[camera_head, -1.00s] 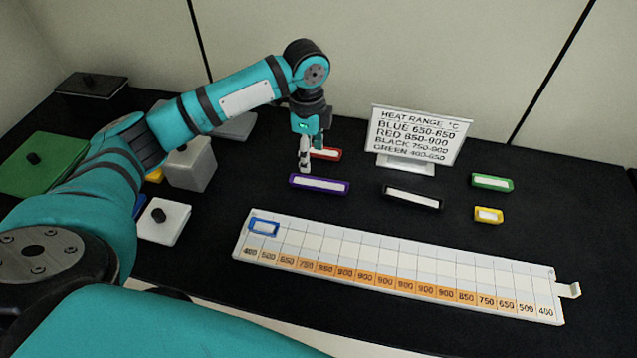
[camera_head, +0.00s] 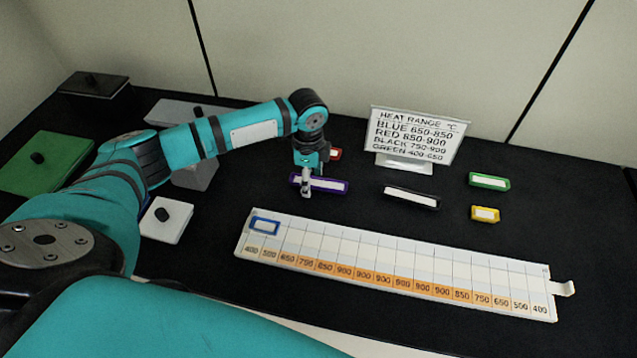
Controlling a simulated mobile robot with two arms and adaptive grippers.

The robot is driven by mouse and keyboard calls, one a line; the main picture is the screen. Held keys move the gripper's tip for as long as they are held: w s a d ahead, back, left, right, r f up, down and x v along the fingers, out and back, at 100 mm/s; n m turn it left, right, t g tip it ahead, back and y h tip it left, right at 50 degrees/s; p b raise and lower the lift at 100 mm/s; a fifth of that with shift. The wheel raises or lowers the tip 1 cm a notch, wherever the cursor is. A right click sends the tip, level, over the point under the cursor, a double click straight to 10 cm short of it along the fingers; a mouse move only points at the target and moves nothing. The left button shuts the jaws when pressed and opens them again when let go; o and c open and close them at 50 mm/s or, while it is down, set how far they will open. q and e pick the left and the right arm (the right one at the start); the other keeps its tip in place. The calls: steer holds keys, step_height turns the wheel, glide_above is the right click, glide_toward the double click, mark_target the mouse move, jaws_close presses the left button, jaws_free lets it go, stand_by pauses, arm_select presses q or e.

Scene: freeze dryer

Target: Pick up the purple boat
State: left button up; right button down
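The purple boat (camera_head: 334,186) is a long, low holder with a white inside. It lies on the black table behind the numbered tray. My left gripper (camera_head: 306,190) points down at the boat's left half and hides part of it. I cannot tell from this angle whether the fingers are around the boat or just above it, or how far they are apart. My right gripper is not in view.
A red boat (camera_head: 335,154) lies just behind the gripper, partly hidden. A black boat (camera_head: 411,197), green boat (camera_head: 489,180) and yellow boat (camera_head: 485,213) lie to the right. The white numbered tray (camera_head: 400,280) holds a blue boat (camera_head: 265,226). A heat-range sign (camera_head: 416,138) stands behind.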

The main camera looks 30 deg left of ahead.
arm_select(q)
jaws_close()
stand_by(0.3)
